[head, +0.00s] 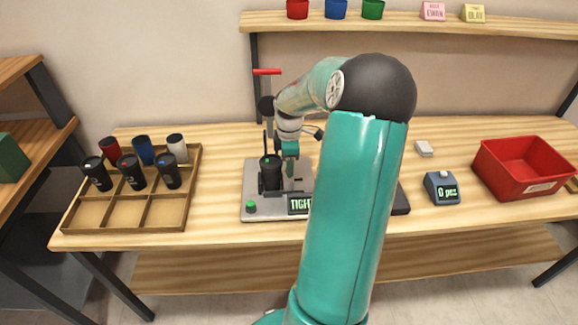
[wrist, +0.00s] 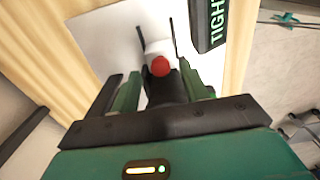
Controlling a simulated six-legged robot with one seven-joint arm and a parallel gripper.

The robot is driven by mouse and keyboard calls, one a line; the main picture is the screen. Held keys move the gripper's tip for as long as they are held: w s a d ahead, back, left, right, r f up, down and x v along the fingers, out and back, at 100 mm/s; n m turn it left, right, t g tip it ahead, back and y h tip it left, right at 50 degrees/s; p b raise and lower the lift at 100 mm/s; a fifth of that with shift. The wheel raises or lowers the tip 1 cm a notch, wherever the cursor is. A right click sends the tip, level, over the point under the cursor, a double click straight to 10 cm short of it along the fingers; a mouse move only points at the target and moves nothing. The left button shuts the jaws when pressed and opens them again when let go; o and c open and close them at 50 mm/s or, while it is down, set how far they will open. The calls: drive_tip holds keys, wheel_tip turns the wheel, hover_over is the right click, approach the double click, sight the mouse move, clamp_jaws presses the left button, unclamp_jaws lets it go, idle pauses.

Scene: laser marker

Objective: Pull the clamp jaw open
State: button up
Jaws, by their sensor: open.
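The laser marker (head: 252,190) stands on the table with a grey base plate and a small display (head: 300,204) that reads TIGHT; the display also shows in the wrist view (wrist: 215,20). A black cup (head: 270,174) stands upright at its clamp. In the wrist view a dark part with a round red knob (wrist: 160,66) lies between my fingers; it looks like the clamp jaw's handle. My gripper (wrist: 160,92) is open, with one green finger on each side of it. Whether the fingers touch it, I cannot tell. In the head view my gripper (head: 291,160) is right beside the cup.
A wooden tray (head: 120,213) with several cups stands at the left. A green button (head: 251,207) is on the base plate. A blue-grey counter (head: 441,188) and a red bin (head: 522,167) stand at the right. My arm hides the marker's right part.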

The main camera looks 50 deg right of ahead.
drive_tip(key=shift+f, duration=0.8)
clamp_jaws()
drive_tip(key=shift+s+d, duration=0.6)
drive_tip(key=shift+s, duration=0.15)
unclamp_jaws()
drive_tip(key=shift+w, duration=0.1)
